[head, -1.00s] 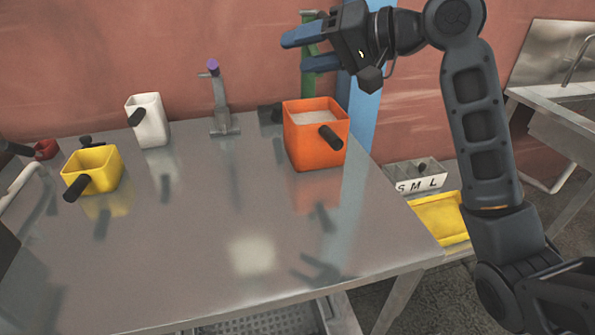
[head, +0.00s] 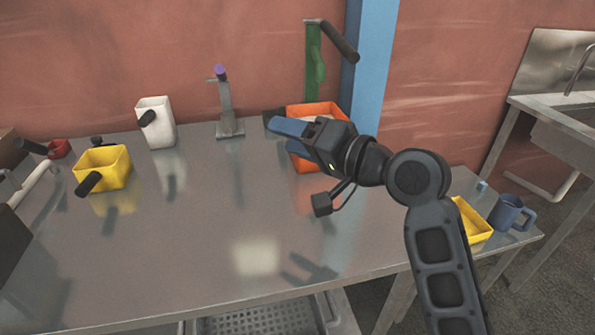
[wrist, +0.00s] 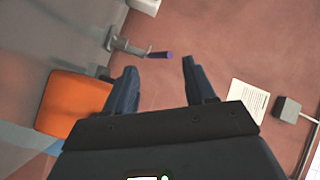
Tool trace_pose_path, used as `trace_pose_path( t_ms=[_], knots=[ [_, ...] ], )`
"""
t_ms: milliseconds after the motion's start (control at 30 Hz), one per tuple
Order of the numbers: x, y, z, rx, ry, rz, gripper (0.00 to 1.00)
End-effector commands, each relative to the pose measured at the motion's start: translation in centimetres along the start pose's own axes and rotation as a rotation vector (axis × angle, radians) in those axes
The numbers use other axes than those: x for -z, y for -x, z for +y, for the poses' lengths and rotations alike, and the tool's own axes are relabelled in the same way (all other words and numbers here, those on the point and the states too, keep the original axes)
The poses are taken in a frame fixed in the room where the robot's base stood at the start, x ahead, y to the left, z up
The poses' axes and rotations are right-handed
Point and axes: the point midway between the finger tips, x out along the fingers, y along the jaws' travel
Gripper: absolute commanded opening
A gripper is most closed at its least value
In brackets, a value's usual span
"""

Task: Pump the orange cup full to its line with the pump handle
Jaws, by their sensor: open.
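The orange cup (head: 303,160) stands at the back of the metal table under the green pump (head: 313,65). My gripper hides part of it, including its handle and most of its inside. The pump's dark handle (head: 340,41) sticks out to the right and down from the top of the green post. My gripper (head: 275,124) is in front of the cup, pointing left, apart from the pump handle. In the wrist view its two blue fingers (wrist: 159,65) are spread with nothing between them, and the orange cup (wrist: 75,106) lies to their left.
A tap with a purple top (head: 225,105), a white cup (head: 157,125) and a yellow cup (head: 104,168) stand to the left. A blue post (head: 370,60) is beside the pump. A yellow tray (head: 472,222) and blue mug (head: 508,213) are at right. The table's front is clear.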

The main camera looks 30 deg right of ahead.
Motion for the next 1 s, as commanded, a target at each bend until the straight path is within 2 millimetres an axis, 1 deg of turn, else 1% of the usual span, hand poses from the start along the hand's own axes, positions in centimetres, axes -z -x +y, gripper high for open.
trace_pose_path(
  t_ms=[33, 100, 333, 533, 1000],
  knots=[
    [-0.9, 0.2, 0.4, -0.005, -0.006, 0.009, 0.55],
    [-1.7, 0.5, 0.8, -0.011, -0.008, 0.024, 0.55],
    [-3.4, 1.3, 1.9, -0.032, -0.007, 0.060, 0.55],
    [-3.9, 1.6, 2.2, -0.038, -0.006, 0.071, 0.55],
    [-3.7, 1.6, 2.3, -0.038, 0.010, 0.073, 0.55]
  ],
)
